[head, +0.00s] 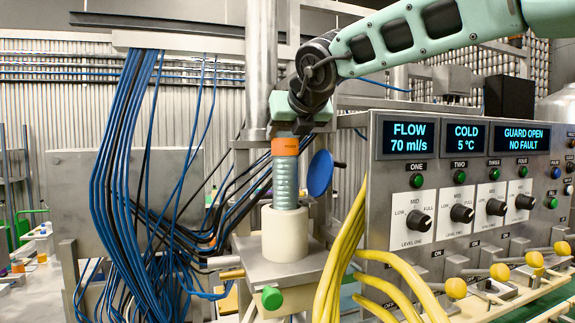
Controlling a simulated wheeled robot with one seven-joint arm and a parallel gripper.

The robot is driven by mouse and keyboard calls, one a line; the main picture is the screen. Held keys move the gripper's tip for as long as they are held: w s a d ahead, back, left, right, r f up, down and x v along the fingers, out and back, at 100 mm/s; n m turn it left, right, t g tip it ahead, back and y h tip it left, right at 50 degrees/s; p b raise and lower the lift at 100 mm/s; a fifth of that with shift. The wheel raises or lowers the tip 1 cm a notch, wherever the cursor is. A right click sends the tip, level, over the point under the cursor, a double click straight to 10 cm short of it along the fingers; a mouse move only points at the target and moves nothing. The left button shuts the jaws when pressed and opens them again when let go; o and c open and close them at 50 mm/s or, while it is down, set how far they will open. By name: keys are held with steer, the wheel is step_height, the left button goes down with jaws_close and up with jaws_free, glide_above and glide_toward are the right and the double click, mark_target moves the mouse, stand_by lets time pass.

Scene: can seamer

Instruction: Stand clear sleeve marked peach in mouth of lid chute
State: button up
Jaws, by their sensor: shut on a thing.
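A clear sleeve (285,183) filled with a ribbed, grey-green stack hangs upright, with an orange band carrying small dark lettering at its top; the lettering is too small to read surely. My gripper (291,128) is above it, shut on its top end, with the fingertips partly hidden by the dark wrist. The lid chute looks to be the cream round tube (284,240) standing on a metal block. The sleeve's lower end is at the tube's mouth and appears to enter it. The front rim hides how deep it sits.
A blue disc (320,172) stands just right of the sleeve. Blue cables (112,170) hang at left, and yellow hoses (337,262) run close at right. A control panel (462,190) with knobs fills the right. A green knob (271,298) sticks out below the tube.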

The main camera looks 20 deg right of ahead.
mark_target(289, 160)
steer(key=shift+f+b, duration=0.5)
steer(key=shift+f, duration=3.1)
steer(key=o, duration=1.4)
steer(key=shift+r, duration=0.25)
steer(key=b+v, duration=0.1)
steer(key=v, duration=1)
steer(key=shift+s+r, duration=0.1)
steer(key=shift+s, duration=0.35)
